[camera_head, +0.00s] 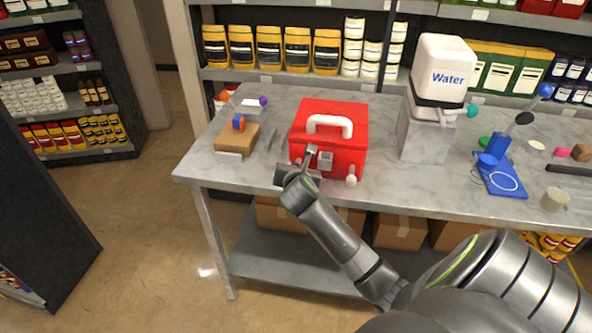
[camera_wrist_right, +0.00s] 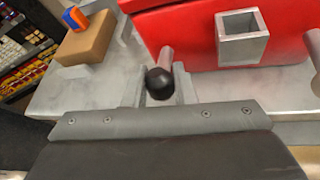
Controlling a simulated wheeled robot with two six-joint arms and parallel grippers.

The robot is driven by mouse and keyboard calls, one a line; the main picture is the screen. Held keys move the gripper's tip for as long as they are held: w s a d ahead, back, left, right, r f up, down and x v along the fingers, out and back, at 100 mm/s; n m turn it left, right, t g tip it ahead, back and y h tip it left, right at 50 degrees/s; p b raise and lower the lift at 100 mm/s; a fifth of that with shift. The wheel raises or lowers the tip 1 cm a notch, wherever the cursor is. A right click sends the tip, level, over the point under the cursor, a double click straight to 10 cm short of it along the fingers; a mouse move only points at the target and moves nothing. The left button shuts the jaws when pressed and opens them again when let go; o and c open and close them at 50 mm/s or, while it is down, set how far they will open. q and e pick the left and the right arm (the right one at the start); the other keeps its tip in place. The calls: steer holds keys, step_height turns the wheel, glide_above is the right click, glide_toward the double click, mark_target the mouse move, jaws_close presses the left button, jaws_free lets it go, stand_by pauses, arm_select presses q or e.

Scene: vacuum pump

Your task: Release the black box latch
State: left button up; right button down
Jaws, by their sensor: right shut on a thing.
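The red box (camera_head: 330,128) with a white handle (camera_head: 329,124) stands on the grey table. On its front is a latch with a black ball knob (camera_wrist_right: 159,84) on a short rod, clearest in the right wrist view. My right gripper (camera_head: 309,163) is at the box's front left, its two fingers on either side of the black knob, shut on it. It also shows in the wrist view (camera_wrist_right: 160,90). In the head view the gripper hides the black knob. A second latch with a white ball knob (camera_head: 351,181) is at the front right. My left gripper is not in view.
A square metal bracket (camera_wrist_right: 241,37) sits on the box's front, just right of the black knob. A wooden block (camera_head: 238,138) with an orange and blue piece lies left of the box. A water dispenser (camera_head: 440,75) and blue stand (camera_head: 498,170) are to the right.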

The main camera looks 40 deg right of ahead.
steer(key=shift+a+f+t+h+b, duration=0.1)
steer(key=shift+f+t+h+b, duration=0.8)
steer(key=shift+b, duration=0.35)
steer(key=shift+t+b, duration=0.3)
steer(key=shift+b, duration=0.1)
steer(key=c, duration=1.5)
jaws_free()
